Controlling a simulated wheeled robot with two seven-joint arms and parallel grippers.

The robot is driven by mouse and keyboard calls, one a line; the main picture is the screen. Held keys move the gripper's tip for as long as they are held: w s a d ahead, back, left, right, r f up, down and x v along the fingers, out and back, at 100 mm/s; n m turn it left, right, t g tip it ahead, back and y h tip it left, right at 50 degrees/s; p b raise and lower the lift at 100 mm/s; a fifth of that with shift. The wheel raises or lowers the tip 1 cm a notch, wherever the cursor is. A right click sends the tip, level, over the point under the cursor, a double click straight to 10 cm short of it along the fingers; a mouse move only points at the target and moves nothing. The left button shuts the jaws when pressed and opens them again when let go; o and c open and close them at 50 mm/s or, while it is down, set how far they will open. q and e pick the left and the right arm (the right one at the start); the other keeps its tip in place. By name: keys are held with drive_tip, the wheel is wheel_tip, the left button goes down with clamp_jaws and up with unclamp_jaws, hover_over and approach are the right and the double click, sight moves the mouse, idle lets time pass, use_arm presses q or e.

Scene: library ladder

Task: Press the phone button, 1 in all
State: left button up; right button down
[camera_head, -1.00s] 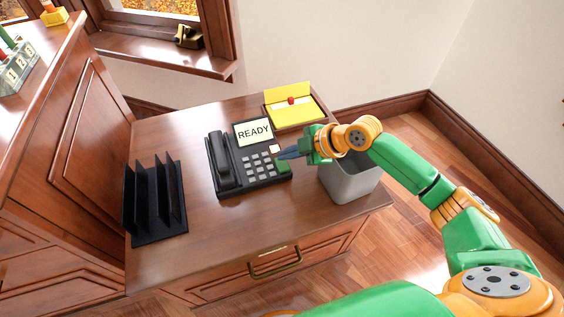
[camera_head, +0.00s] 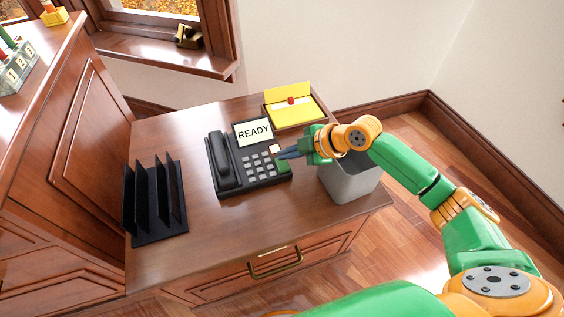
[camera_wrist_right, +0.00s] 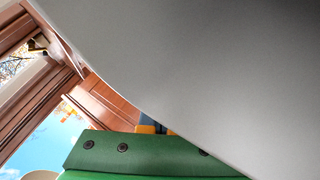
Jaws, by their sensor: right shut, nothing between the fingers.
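A black desk phone (camera_head: 240,186) stands on the wooden desk, with its handset (camera_head: 223,162) on the left and a screen (camera_head: 253,131) reading READY. It has a grid of grey keys (camera_head: 258,166), a pale reddish-white button (camera_head: 274,149) above them and a green button (camera_head: 284,165) at the right edge. My right gripper (camera_head: 281,156) is shut and empty, its tips at the phone's right edge, beside the pale button and just above the green one. I cannot tell whether the tips touch the phone. The wrist view is mostly filled by a grey surface. My left gripper is not in view.
A yellow box with a red knob (camera_head: 291,101) lies behind the phone. A grey bin (camera_head: 350,182) stands at the desk's right side, under my right wrist. A black file rack (camera_head: 155,204) is at the left. The desk's front (camera_head: 230,240) is clear.

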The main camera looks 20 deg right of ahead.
drive_tip(key=shift+f, duration=0.4)
drive_tip(key=shift+f+b, duration=0.3)
drive_tip(key=shift+f, duration=0.05)
idle(0.4)
drive_tip(key=shift+s+a+f, duration=0.2)
drive_tip(key=shift+s+f, duration=0.1)
drive_tip(key=shift+f, duration=0.15)
idle(0.6)
drive_tip(key=shift+r, duration=0.1)
drive_tip(key=shift+w+d+r+p, duration=0.25)
drive_tip(key=shift+d+r+p, duration=0.15)
drive_tip(key=shift+r+p, duration=0.25)
drive_tip(key=shift+r, duration=0.15)
